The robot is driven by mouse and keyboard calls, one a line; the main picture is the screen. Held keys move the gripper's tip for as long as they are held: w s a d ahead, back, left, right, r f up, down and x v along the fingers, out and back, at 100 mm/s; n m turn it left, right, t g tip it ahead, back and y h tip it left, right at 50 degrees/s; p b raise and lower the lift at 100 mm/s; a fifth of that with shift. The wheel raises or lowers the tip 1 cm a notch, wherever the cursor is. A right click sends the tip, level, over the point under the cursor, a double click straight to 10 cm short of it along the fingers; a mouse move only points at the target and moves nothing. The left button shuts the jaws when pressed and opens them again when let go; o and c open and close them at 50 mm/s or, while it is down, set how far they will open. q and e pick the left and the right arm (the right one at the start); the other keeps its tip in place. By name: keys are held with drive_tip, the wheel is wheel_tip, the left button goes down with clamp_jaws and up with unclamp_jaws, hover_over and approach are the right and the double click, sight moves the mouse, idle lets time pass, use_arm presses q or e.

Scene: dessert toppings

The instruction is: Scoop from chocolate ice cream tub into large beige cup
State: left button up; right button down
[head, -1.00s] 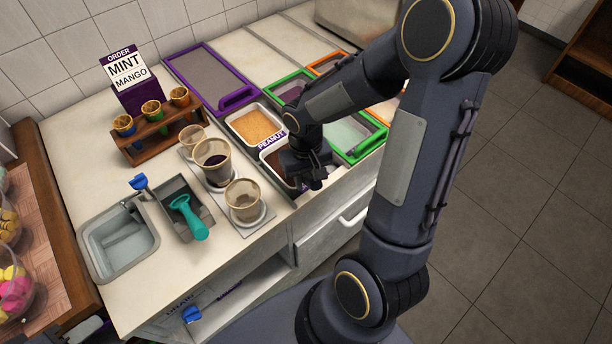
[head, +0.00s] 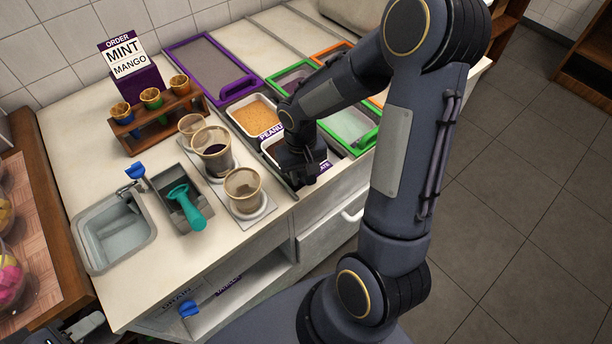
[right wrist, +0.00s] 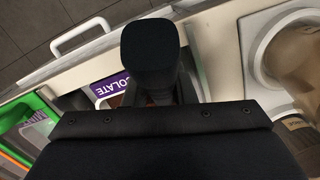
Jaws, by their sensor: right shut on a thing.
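The chocolate tub (head: 272,148) is set in the counter's front edge, partly hidden by my right gripper. Its purple label (right wrist: 108,88) shows in the right wrist view. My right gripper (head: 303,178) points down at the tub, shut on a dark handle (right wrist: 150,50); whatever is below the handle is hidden. Three translucent beige cups stand left of the tub. The middle cup (head: 219,163) looks largest and has something dark inside. The front cup (head: 243,184) looks empty, and the back cup (head: 190,124) is smaller. My left gripper (head: 82,328) barely shows at bottom left; its jaws are unclear.
The peanut tub (head: 254,115) is behind the chocolate tub, with green-framed tubs (head: 350,126) to the right. A teal scoop (head: 184,205) rests in a grey holder (head: 165,182) beside the sink (head: 115,237). A wooden cone rack (head: 155,125) and an order sign (head: 128,62) stand behind.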

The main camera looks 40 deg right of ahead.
drive_tip(key=shift+w+a+r+p, duration=0.1)
drive_tip(key=shift+w+p, duration=0.1)
drive_tip(key=shift+w, duration=0.85)
drive_tip(key=shift+w+a+f+p, duration=0.1)
drive_tip(key=shift+w+p, duration=0.1)
drive_tip(key=shift+w, duration=0.8)
drive_tip(key=shift+w+a+r+p, duration=0.1)
drive_tip(key=shift+w+p, duration=0.1)
drive_tip(key=shift+w, duration=0.85)
drive_tip(key=shift+d+f+b, duration=0.1)
drive_tip(key=shift+f+b, duration=0.15)
drive_tip(key=shift+b, duration=0.3)
drive_tip(key=t+b, duration=0.1)
drive_tip(key=b, duration=0.1)
drive_tip(key=s+t+b, duration=0.1)
drive_tip(key=b, duration=0.2)
drive_tip(key=shift+f+t, duration=0.15)
drive_tip(key=shift+t, duration=0.15)
wheel_tip(320, 180, up, 10)
drive_tip(key=s+p, duration=0.3)
drive_tip(key=p, duration=0.4)
drive_tip(key=shift+h, duration=0.3)
